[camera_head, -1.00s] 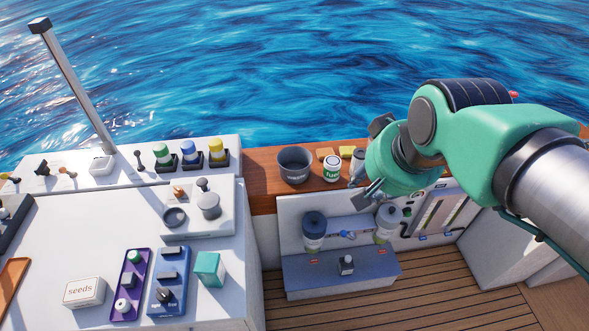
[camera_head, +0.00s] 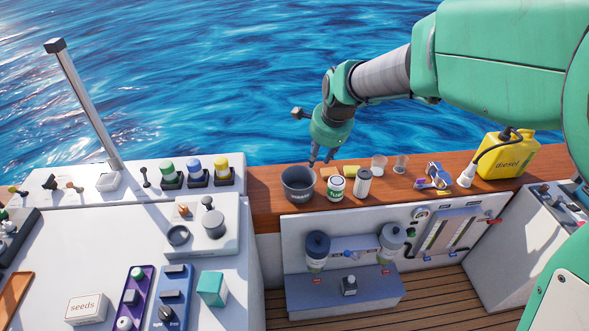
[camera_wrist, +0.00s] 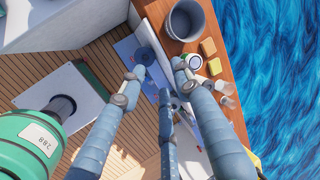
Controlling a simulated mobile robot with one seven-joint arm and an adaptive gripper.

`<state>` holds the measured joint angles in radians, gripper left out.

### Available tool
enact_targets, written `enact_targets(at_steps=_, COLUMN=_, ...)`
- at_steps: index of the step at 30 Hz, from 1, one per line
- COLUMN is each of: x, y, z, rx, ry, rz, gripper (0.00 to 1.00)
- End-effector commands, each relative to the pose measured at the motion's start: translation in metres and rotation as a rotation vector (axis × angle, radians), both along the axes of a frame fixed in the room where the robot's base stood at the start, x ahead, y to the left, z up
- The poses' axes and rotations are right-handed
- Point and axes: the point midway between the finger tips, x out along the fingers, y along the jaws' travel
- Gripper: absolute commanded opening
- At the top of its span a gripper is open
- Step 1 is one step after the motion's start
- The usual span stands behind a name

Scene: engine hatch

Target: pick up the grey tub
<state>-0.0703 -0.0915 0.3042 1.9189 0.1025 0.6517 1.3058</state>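The grey tub (camera_head: 298,186) stands upright on the wooden ledge in the head view, at the ledge's left part. In the wrist view the tub (camera_wrist: 186,20) is at the top, seen from above into its open, apparently empty inside. My gripper (camera_head: 320,157) is above the ledge, up and to the right of the tub in the head view. In the wrist view its fingers (camera_wrist: 158,80) are spread apart with nothing between them, and the tub lies beyond their tips.
A green-labelled can (camera_head: 336,188) stands close to the tub's right, with a grey-lidded canister (camera_head: 363,183) beside it. Yellow sponges (camera_head: 351,171), clear cups (camera_head: 378,166) and a yellow diesel can (camera_head: 507,158) are further along. A white counter (camera_head: 90,255) lies left.

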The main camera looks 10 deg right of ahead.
Motion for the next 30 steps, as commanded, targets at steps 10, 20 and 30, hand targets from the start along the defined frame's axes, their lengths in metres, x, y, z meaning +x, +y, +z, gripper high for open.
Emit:
enact_targets(at_steps=10, x=0.081, y=0.023, z=-0.091, rx=0.139, ry=0.081, rz=-0.361, gripper=0.32)
enact_targets(at_steps=20, x=0.136, y=0.044, z=-0.189, rx=0.249, ry=0.15, rz=-0.697, gripper=0.32)
enact_targets(at_steps=30, x=0.154, y=0.053, z=-0.236, rx=0.296, ry=0.177, rz=-0.853, gripper=0.32)
